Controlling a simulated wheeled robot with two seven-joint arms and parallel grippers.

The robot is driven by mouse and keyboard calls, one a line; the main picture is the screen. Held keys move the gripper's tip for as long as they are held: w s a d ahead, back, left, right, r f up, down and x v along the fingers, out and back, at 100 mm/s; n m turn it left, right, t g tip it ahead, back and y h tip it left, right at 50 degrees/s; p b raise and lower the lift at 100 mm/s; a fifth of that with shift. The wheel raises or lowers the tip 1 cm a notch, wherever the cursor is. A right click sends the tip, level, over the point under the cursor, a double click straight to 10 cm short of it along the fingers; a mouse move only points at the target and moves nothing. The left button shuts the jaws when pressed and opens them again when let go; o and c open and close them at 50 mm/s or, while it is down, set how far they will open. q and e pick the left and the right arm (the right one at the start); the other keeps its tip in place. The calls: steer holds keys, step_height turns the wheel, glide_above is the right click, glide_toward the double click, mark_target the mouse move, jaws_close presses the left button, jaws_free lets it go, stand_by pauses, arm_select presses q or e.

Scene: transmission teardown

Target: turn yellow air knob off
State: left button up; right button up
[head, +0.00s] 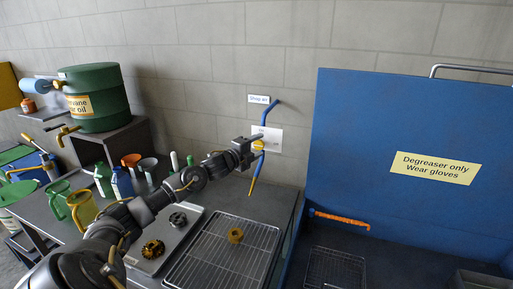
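The yellow air knob (258,144) is on the grey block wall, in front of a white plate (271,134) and below a small "Shop air" label (259,99). A blue air pipe (268,110) comes down to it from above. My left gripper (254,146) reaches up from the lower left, with its tip at the knob. The fingers are small and overlap the knob, so I cannot tell whether they touch it or are closed. The knob's exact turn angle is also unclear. My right gripper is out of view.
A wire rack (211,268) and a tray with gears (140,257) lie on the bench below the arm. A blue and yellow piece (255,178) hangs under the knob. A blue panel (350,130) stands to the right. A green oil drum (92,97) is at left.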

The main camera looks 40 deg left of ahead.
arm_select(q)
steer(key=shift+s+f+b, duration=0.15)
steer(key=shift+s+b, duration=0.15)
steer(key=shift+s, duration=0.25)
steer(key=s+b, duration=0.3)
steer(key=s, duration=0.6)
steer(key=shift+s+a+r, duration=0.2)
steer(key=shift+s+a, duration=0.1)
steer(key=shift+s, duration=0.1)
steer(key=shift+r, duration=0.1)
